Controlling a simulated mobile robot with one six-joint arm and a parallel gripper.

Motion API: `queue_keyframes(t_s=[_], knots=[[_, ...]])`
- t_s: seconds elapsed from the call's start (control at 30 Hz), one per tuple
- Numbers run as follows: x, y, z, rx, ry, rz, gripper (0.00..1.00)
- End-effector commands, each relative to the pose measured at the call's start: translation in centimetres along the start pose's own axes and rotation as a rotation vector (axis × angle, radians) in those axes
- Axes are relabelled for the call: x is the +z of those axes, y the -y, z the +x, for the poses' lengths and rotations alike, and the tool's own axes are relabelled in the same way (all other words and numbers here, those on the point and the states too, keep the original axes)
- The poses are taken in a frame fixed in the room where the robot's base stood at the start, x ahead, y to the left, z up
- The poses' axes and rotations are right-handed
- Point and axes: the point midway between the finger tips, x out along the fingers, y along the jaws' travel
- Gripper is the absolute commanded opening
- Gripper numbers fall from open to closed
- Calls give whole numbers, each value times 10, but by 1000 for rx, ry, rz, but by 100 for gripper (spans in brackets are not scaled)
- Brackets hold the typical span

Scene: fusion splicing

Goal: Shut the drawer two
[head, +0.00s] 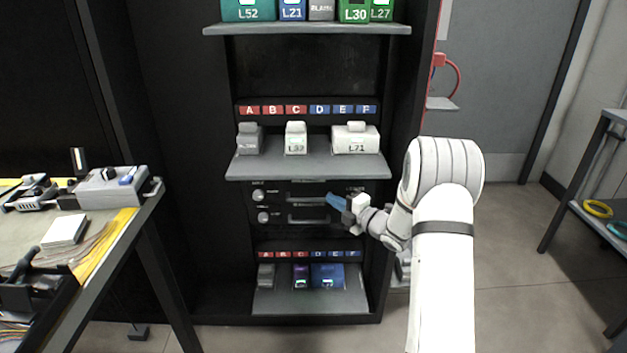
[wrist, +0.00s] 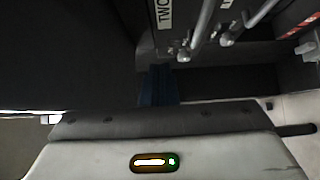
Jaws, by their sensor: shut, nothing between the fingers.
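Two dark drawers with bar handles sit in the cabinet under the middle shelf, the upper handle (head: 309,200) above the lower handle (head: 308,219). In the wrist view a white label reading TWO (wrist: 164,14) shows on a dark front, beside two metal handles (wrist: 203,25). How far drawer two stands out is hard to tell. My gripper (head: 335,201) has blue fingers, shut and empty, in front of the right part of the drawer unit. The fingers also show in the wrist view (wrist: 158,85). Whether they touch a drawer is unclear.
The grey middle shelf (head: 306,172) juts out just above the drawers and carries labelled modules. A lower shelf (head: 310,302) with smaller modules is below. A workbench (head: 150,205) stands at the left and a side table (head: 586,205) at the right. Open floor lies between cabinet and side table.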

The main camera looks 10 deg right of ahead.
Motion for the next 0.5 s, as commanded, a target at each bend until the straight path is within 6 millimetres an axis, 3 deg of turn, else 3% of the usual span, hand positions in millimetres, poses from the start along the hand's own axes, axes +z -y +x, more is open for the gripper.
queue_keyframes(t_s=[0.07, 0.17, 0.5], knots=[[11, -1, -13, 0, 1, 3, 0], [14, 3, -12, 2, -2, 2, 0], [12, 6, 53, 3, -5, -1, 0]])
